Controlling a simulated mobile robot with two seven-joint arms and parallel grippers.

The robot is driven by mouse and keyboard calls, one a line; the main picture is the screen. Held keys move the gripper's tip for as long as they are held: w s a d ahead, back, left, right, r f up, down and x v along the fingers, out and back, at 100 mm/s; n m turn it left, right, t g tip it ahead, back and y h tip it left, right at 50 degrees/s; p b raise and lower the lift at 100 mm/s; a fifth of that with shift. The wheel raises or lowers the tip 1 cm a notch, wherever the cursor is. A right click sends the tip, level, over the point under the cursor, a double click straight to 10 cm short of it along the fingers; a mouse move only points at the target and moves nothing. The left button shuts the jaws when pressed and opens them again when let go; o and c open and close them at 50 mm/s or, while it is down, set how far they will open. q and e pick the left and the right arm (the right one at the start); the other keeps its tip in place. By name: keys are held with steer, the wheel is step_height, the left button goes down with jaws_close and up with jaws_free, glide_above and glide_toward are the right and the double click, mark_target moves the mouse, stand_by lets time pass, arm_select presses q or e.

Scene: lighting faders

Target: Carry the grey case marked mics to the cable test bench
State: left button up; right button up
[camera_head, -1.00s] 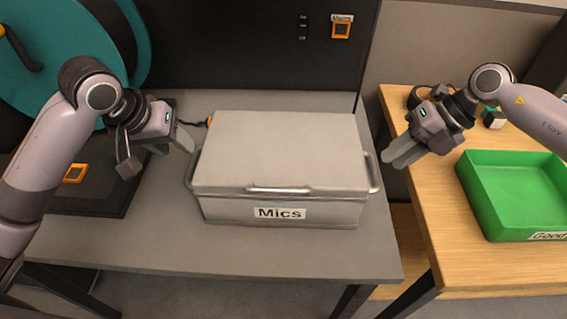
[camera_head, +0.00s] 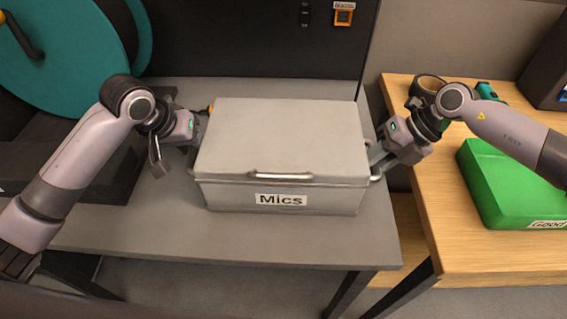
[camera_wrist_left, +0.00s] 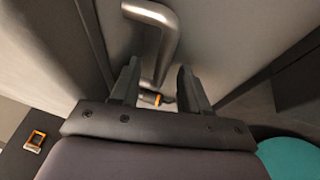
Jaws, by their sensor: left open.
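The grey case marked Mics (camera_head: 280,145) sits flat on a grey table, lid closed, with a bar handle at each end. My left gripper (camera_head: 199,130) is at its left end, open. In the left wrist view the case's metal handle (camera_wrist_left: 157,30) reaches down between the open fingers of my left gripper (camera_wrist_left: 157,75); I cannot tell whether they touch it. My right gripper (camera_head: 376,157) is at the right-end handle (camera_head: 375,172); its fingers are partly hidden and their opening is unclear. No cable test bench is identifiable by a label.
A wooden table (camera_head: 425,200) stands to the right across a narrow gap. It holds a green tray marked Good (camera_head: 510,185) and a tape roll (camera_head: 428,86). A teal reel (camera_head: 60,50) stands at the left. The grey table (camera_head: 200,235) is clear in front of the case.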

steer(key=shift+f, duration=0.1)
arm_select(q)
steer(key=c, duration=0.4)
arm_select(e)
steer(key=c, duration=0.4)
arm_select(q)
jaws_close()
arm_select(e)
jaws_close()
arm_select(q)
steer(key=shift+w+r, duration=0.15)
steer(key=shift+r, duration=0.05)
arm_select(e)
steer(key=shift+w+r, duration=0.2)
steer(key=shift+r, duration=0.1)
